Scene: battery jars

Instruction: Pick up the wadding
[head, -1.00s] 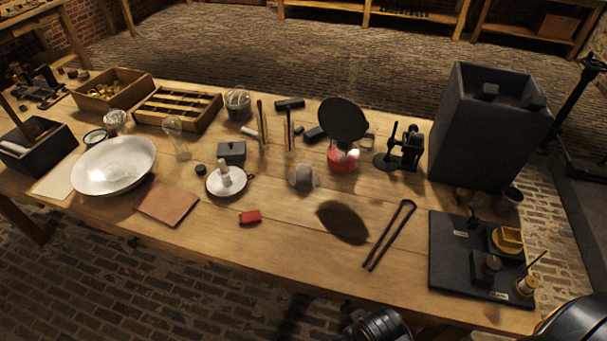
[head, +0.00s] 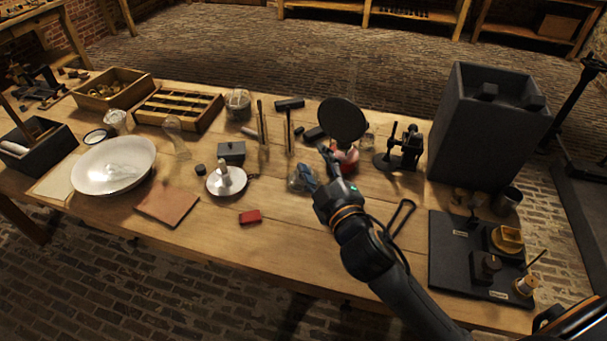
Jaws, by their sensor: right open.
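My right gripper (head: 318,162) reaches in from the lower right over the table. Its fingers are spread apart with nothing seen between them. My left gripper is not in view.
A red lamp with a dark round disc (head: 342,122) stands just behind my right gripper. A white candle dish (head: 214,187) and a red block (head: 250,217) lie to the left. Black tongs (head: 404,213) lie beside my arm. A tall dark box (head: 480,135) stands at right.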

